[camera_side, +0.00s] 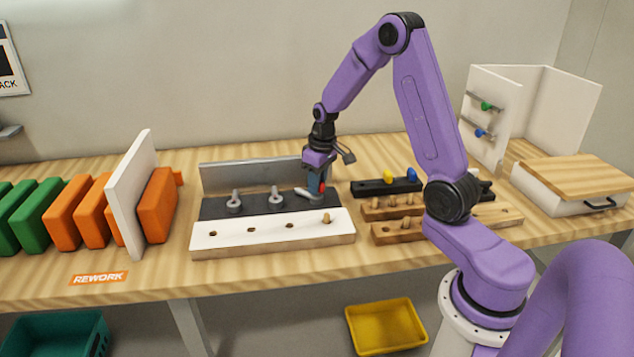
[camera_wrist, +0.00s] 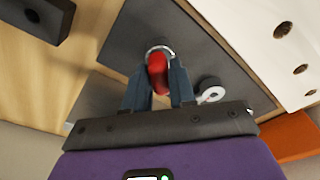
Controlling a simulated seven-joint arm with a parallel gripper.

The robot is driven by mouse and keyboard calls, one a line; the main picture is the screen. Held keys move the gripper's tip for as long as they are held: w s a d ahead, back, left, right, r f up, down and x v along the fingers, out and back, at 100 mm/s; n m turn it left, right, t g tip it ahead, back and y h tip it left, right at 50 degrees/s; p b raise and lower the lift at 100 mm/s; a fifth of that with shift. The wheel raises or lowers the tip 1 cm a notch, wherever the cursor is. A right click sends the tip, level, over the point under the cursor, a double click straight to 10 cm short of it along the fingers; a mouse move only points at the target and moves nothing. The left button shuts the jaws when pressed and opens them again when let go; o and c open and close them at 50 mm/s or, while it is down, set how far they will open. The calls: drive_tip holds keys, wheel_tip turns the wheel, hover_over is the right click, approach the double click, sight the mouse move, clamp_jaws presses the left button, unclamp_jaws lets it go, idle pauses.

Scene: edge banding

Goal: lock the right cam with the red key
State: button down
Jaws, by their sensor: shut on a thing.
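My gripper (camera_side: 316,188) is shut on the red key (camera_wrist: 157,72), which sits between its two fingers in the wrist view. Red also shows beside the fingers in the side view. The key's far end is at a metal ring, the right cam (camera_wrist: 160,49), on the dark grey plate (camera_side: 257,207). I cannot tell how deep the key sits or how far the cam is turned. The middle cam (camera_side: 276,196) and left cam (camera_side: 234,201) stand on the same plate, to the left. The middle cam also shows in the wrist view (camera_wrist: 211,92).
A white board (camera_side: 272,238) with holes and one wooden dowel (camera_side: 326,218) lies in front of the plate. A grey metal fence (camera_side: 250,176) stands behind. To the right, a black rack (camera_side: 372,188) bears yellow and blue keys, near wooden dowel racks (camera_side: 385,233). Orange panels (camera_side: 157,205) stand left.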

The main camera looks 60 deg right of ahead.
drive_tip(key=shift+w, duration=0.15)
drive_tip(key=n, duration=0.4)
drive_tip(key=shift+n+y, duration=0.3)
drive_tip(key=n, duration=0.5)
drive_tip(key=shift+a, duration=0.1)
drive_tip(key=shift+r, duration=0.15)
idle(0.4)
drive_tip(key=shift+g, duration=0.3)
drive_tip(key=shift+r, duration=2.85)
